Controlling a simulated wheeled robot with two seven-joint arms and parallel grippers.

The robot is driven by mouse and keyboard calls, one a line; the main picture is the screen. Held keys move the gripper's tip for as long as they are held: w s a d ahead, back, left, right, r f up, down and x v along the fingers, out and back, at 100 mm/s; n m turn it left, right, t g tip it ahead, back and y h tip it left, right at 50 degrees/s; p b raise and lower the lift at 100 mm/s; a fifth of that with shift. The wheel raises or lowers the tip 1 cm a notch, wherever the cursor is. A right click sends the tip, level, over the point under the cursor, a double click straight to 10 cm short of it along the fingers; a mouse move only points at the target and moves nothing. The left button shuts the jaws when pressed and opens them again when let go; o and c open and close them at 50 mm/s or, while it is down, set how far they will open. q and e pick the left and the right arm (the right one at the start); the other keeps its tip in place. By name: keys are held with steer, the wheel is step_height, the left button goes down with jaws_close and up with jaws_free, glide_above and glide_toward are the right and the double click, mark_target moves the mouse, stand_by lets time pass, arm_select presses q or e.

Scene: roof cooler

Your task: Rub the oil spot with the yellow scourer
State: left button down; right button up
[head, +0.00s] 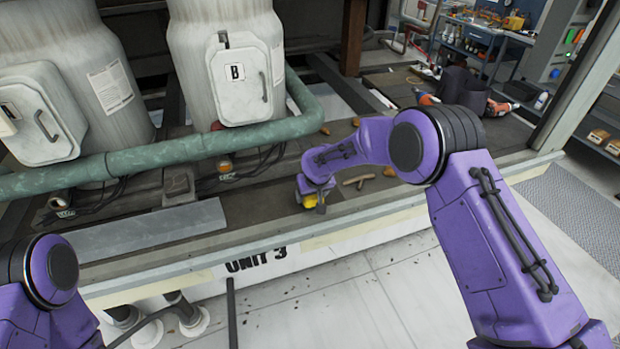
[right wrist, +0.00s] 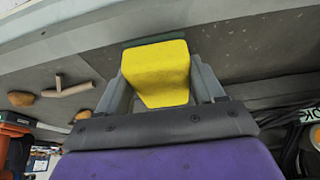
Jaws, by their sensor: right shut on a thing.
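The yellow scourer (right wrist: 156,72) is between the two fingers of my right gripper (right wrist: 160,92) in the right wrist view, and the gripper is shut on it. A thin dark green layer shows along its far edge. No oil spot can be made out. My left arm shows at the lower left of the head view, but its gripper is out of view.
Brown stone-like pieces (head: 389,172) and a forked stick (head: 356,181) lie on the ledge right of my right gripper. A green pipe (head: 150,158) runs behind, before white tanks (head: 215,50). A grey metal plate (head: 150,233) lies at left.

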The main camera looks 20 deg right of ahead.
steer(key=shift+d+r+p, duration=0.15)
steer(key=shift+r+p, duration=0.15)
steer(key=shift+r, duration=0.35)
step_height(320, 180, up, 2)
steer(key=shift+s+r+p, duration=0.15)
steer(key=shift+r+p, duration=0.05)
steer(key=shift+p, duration=0.6)
steer(key=shift+r+p, duration=0.3)
steer(key=shift+r, duration=0.15)
steer(key=shift+f, duration=0.1)
